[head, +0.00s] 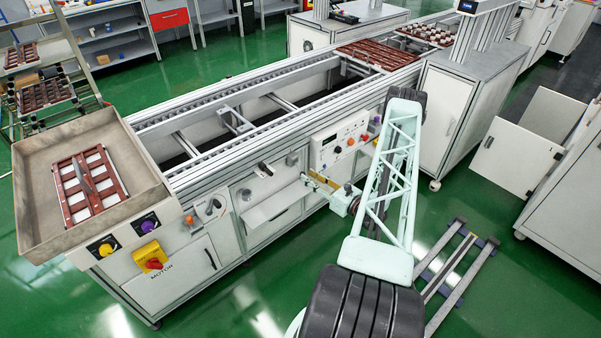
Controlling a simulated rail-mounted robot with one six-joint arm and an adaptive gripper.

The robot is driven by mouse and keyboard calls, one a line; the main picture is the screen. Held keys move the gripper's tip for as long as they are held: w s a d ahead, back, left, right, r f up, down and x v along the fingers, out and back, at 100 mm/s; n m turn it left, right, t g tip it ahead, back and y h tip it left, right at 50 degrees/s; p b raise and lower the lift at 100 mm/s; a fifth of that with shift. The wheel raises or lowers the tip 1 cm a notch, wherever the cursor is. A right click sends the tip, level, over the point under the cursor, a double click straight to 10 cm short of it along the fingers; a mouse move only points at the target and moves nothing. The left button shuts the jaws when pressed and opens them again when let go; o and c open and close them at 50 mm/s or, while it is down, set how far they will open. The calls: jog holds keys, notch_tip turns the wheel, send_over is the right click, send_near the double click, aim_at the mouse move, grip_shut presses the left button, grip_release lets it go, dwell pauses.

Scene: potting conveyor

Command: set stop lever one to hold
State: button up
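The conveyor (250,112) runs from the lower left to the upper right, with control panels along its front. My gripper (312,180) is at the front panel, just below and left of the white control box (340,140). It is small here, and I cannot tell whether its fingers are open or touching anything. A dark round knob (265,169) and another one (246,194) are on the front face left of my gripper. I cannot tell which part is stop lever one, or its setting; no label for it is readable.
A grey shelf (272,205) juts from the front below left of my gripper. A tray box (45,240) with a red-brown rack stands at the left end. A red and yellow switch (151,257) is below it. A cabinet with an open door (517,155) stands at right. Green floor lies between.

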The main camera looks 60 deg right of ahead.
aim_at(300, 170)
jog(key=shift+w+d+b, duration=0.2)
jog(key=shift+w+d, duration=0.05)
jog(key=shift+w, duration=1.3)
jog(key=shift+w+d+b, duration=0.15)
jog(key=shift+w+d, duration=0.05)
jog(key=shift+w, duration=1.3)
jog(key=shift+c, duration=0.4)
grip_shut()
jog(key=shift+a, duration=0.1)
